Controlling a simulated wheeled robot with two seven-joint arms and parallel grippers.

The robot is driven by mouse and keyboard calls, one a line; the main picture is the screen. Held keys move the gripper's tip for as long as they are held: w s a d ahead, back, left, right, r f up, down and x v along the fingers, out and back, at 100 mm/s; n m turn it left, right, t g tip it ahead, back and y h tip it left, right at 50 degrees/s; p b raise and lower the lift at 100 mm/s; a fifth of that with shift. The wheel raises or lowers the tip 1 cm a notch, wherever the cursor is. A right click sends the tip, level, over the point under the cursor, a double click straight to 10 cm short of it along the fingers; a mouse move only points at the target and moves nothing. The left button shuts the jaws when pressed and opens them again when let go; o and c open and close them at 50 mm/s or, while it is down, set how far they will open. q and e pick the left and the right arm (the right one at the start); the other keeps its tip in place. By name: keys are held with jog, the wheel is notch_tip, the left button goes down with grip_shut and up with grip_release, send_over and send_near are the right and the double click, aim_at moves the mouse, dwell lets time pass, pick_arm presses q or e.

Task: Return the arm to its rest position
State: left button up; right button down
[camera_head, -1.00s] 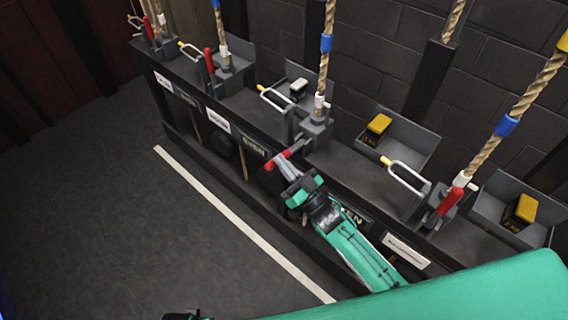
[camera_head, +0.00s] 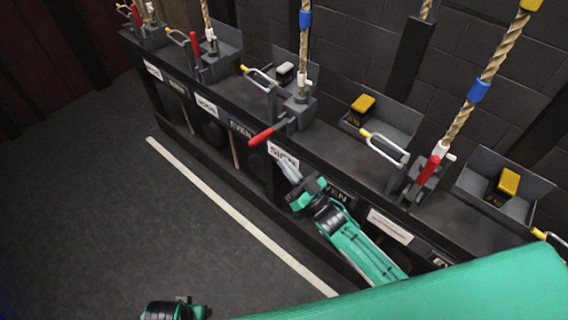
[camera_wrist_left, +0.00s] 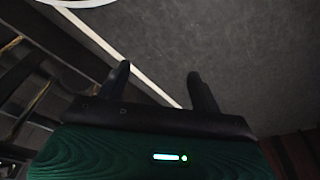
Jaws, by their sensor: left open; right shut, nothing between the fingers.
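My right gripper (camera_head: 287,167) is shut and empty in front of the rail, beside a white label. A red-handled lever (camera_head: 262,136) juts forward from its grey rope base above the gripper, with a gap between them. My right arm, green and black, runs down and right from it. Part of my left arm shows at the bottom edge of the head view. In the left wrist view my left gripper (camera_wrist_left: 157,80) is open, its two dark fingers apart over the grey floor with nothing between them.
A long dark rail (camera_head: 330,164) holds several levers, ropes and grey trays. Another red handle (camera_head: 428,170) stands upright to the right. Yellow blocks (camera_head: 362,104) sit in trays. The grey floor (camera_head: 90,220) at left, with a white line (camera_head: 225,207), is clear.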

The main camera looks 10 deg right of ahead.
pick_arm(q)
jog(key=shift+s+d+r, duration=0.15)
jog(key=shift+s+r, duration=0.15)
jog(key=shift+r, duration=0.1)
pick_arm(e)
jog(key=shift+s+d+f, duration=0.25)
jog(key=shift+s+d, duration=0.05)
jog(key=shift+s, duration=0.1)
jog(key=shift+f, duration=0.1)
